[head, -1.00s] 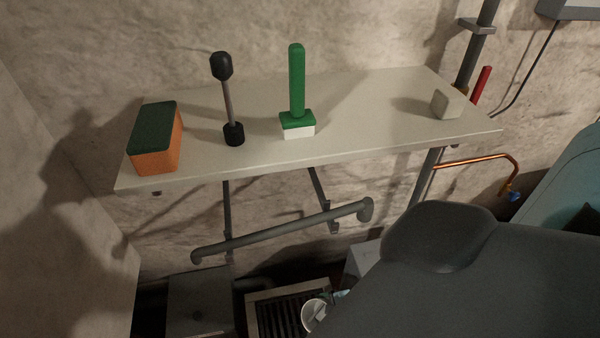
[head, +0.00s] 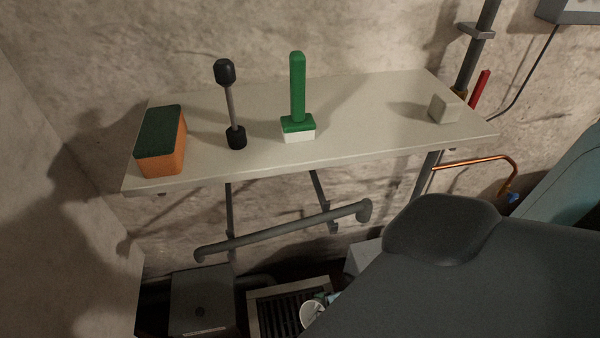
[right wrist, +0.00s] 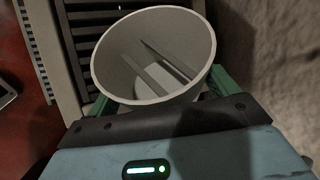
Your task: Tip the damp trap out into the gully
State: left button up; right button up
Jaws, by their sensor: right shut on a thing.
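The damp trap looks like a pale round tub (head: 311,316), low in the head view. In the right wrist view the tub (right wrist: 110,78) has its open mouth towards the camera. A pale patch and grey streaks show inside; I cannot tell whether it holds liquid. My right gripper (right wrist: 162,98) is shut on it, with green fingers at either side. The gully is a dark slatted grate in a pale frame (head: 287,287). Its slats (right wrist: 85,48) show behind and left of the tub, which overlaps the gully's right part in the head view. My left gripper is out of view.
A shelf (head: 365,120) above bears an orange and green sponge (head: 162,140), a black-ended tool (head: 230,105), a green-handled brush (head: 297,100) and a pale block (head: 444,108). A grey rail (head: 285,232) runs below it. A grey box (head: 202,302) stands left of the gully.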

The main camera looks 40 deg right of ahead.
jog(key=shift+a+f+h, duration=0.1)
jog(key=shift+h, duration=0.3)
jog(key=shift+w+a+r+n+h+p, duration=0.25)
jog(key=shift+r+h+p, duration=0.25)
jog(key=shift+p, duration=0.25)
jog(key=shift+s, duration=0.15)
jog(key=shift+a+r+h+p, duration=0.1)
jog(key=shift+h+p, duration=0.2)
jog(key=shift+h, duration=0.1)
jog(key=shift+n, duration=0.25)
